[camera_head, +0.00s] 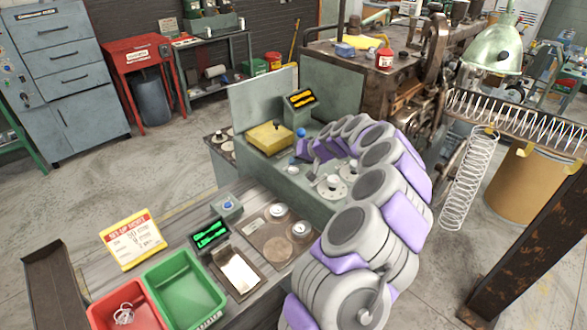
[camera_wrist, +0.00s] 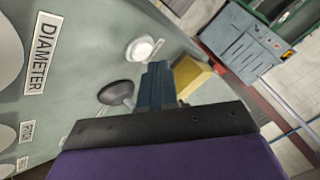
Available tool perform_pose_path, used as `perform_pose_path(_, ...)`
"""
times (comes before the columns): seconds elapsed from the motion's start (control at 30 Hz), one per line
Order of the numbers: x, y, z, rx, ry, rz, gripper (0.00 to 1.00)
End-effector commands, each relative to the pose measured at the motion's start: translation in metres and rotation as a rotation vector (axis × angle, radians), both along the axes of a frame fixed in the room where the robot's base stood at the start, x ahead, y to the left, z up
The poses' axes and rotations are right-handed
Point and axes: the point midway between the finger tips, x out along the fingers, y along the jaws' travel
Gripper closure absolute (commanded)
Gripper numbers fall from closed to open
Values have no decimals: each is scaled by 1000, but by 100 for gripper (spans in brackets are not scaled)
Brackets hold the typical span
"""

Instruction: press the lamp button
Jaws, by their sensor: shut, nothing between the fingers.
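In the wrist view a round white button (camera_wrist: 143,48) sits on the grey-green panel (camera_wrist: 80,55), beyond my fingertips and a little left of them. It looks like the lamp button, but I see no label on it. My gripper (camera_wrist: 157,70) points past it with its dark blue fingers closed together and empty. A gap shows between the fingers and the button in the picture; whether they touch anything is hard to tell. A black knob (camera_wrist: 117,92) is left of the fingers. In the head view my purple and grey arm reaches over the panel, and the fingertips are small and unclear.
A yellow block (camera_head: 270,138) is on the machine, and shows right of the fingers in the wrist view (camera_wrist: 191,79). Nearer are red (camera_head: 128,307) and green (camera_head: 183,287) bins. A green lamp (camera_head: 492,52) hangs at right.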

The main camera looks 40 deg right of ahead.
Motion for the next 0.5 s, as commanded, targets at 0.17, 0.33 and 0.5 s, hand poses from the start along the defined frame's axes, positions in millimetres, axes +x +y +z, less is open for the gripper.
perform_pose_path(0.17,0,0,18,-1,-1,0,100)
perform_pose_path(0.33,0,-1,34,-2,-1,-1,100)
perform_pose_path(0.5,0,-1,49,-4,-1,-1,100)
